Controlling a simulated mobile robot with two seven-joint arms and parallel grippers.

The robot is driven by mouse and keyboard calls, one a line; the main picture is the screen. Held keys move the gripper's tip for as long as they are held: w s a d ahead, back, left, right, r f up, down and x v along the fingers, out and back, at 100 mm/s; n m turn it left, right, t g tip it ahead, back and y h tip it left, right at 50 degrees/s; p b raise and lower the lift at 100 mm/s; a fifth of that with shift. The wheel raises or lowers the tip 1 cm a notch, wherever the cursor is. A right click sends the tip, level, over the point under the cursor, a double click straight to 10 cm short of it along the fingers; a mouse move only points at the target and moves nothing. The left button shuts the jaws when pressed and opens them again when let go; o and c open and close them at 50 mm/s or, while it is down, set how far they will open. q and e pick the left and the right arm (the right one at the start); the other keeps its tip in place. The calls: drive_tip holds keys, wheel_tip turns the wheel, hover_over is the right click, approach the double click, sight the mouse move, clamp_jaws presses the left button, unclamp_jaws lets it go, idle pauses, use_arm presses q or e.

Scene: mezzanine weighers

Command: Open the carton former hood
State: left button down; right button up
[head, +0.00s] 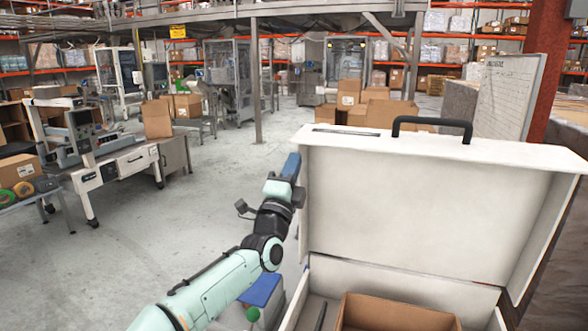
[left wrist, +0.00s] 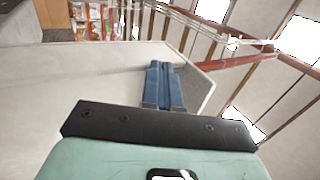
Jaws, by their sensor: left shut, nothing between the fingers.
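The carton former hood (head: 410,200) is a white, shallow lid with a black handle (head: 432,128) along its upper edge. It stands raised, with its hollow inner side facing me. Below it is the open white body of the machine (head: 405,280), with a brown carton (head: 395,315) inside. My left gripper (head: 292,164) has blue fingers and is at the hood's left edge; I cannot tell whether it touches. In the left wrist view the fingers (left wrist: 163,88) are together and empty in front of a pale panel, seemingly the hood. My right gripper is out of view.
A weigher table (head: 125,163) stands at the left, with cartons (head: 375,105) stacked behind the hood. A whiteboard (head: 508,95) and a red post (head: 548,60) are at the right. A grey post (head: 256,80) rises mid-floor. The floor left of my arm is clear.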

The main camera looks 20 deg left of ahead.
use_arm(q)
drive_tip(key=shift+s+r, duration=0.1)
drive_tip(key=shift+s, duration=0.05)
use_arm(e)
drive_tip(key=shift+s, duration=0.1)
